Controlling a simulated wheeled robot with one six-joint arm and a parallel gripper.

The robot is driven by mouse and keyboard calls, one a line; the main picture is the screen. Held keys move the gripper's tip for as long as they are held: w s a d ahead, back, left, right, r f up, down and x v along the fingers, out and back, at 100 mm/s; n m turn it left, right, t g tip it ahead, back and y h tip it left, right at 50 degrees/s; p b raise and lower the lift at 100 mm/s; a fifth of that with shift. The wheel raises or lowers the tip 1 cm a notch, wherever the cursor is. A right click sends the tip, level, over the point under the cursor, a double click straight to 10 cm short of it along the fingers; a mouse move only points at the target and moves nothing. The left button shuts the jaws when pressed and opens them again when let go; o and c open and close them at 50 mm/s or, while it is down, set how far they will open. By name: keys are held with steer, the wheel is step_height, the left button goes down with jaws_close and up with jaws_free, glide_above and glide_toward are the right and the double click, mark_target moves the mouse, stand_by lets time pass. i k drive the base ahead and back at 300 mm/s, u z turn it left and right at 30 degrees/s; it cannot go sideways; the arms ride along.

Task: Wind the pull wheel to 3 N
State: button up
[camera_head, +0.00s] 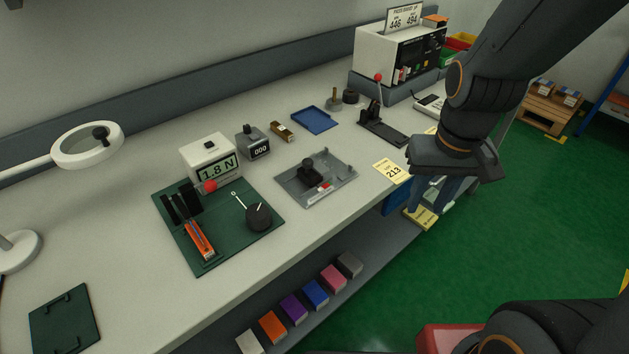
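A dark round wheel (259,216) sits on the right part of a green base plate (227,250) on the bench. A thin light pointer and a small "0" mark lie just left of it. A white readout box (212,163) behind the plate shows 1.8 N. An orange tape holder (199,241) and a red ball knob (210,186) are on the same plate. My gripper (437,194) hangs at the bench's front right edge, well to the right of the wheel. Its fingers point down, look apart and hold nothing that I can see.
A grey fixture (316,178) with a black knob stands right of the green plate. Behind are a counter reading 000 (259,150) and a blue tray (314,120). A red-knobbed lever press (377,116) stands farther right. A lamp (87,146) overhangs the left side.

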mark_target(258, 218)
steer(key=z, duration=1.4)
steer(key=k, duration=1.1)
steer(key=u, duration=2.1)
steer(key=i, duration=0.5)
steer(key=u, duration=0.05)
